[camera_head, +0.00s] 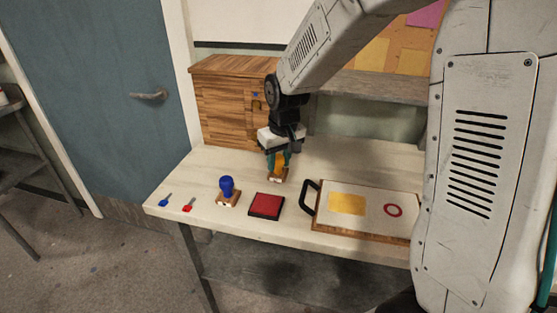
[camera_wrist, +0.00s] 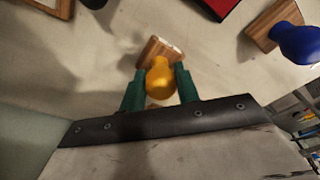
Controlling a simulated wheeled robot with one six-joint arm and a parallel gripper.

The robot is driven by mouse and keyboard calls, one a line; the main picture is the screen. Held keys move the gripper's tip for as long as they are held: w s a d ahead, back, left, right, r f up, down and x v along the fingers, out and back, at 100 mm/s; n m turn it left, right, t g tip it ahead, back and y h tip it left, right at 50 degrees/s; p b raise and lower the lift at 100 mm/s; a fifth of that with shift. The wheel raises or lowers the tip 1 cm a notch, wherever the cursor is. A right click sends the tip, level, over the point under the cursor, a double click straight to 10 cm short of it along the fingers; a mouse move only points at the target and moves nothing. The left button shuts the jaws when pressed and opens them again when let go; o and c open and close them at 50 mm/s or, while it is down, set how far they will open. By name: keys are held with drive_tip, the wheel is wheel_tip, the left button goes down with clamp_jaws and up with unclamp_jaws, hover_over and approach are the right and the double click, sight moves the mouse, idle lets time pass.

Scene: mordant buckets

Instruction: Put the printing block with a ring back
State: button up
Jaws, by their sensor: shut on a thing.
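My gripper (camera_head: 278,157) is shut on the yellow knob of a printing block (camera_head: 277,177) with a wooden base, over the back of the table. In the wrist view the yellow knob (camera_wrist: 160,80) sits between the green fingers. I cannot tell whether its base touches the table. A second block (camera_head: 227,190) with a blue knob stands at the front left. The undersides of both blocks are hidden, so I cannot see which bears a ring. A red ink pad (camera_head: 266,206) lies between the blue block and a board (camera_head: 323,226) marked with a yellow rectangle and a red ring.
A wooden cabinet (camera_head: 222,105) stands at the table's back left. A small blue item (camera_head: 165,200) and a small red item (camera_head: 189,205) lie near the left edge.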

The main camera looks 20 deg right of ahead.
sight(283, 177)
drive_tip(key=shift+f, duration=0.1)
drive_tip(key=o, duration=0.8)
wheel_tip(283, 177, up, 12)
drive_tip(key=s, duration=0.2)
drive_tip(key=shift+m+g, duration=0.3)
drive_tip(key=shift+m, duration=0.6)
drive_tip(key=s+d, duration=0.1)
drive_tip(key=s, duration=0.8)
drive_tip(key=s+d+r, duration=0.1)
drive_tip(key=s, duration=1.7)
drive_tip(key=shift+s+d+r, duration=0.2)
drive_tip(key=shift+s+d, duration=0.2)
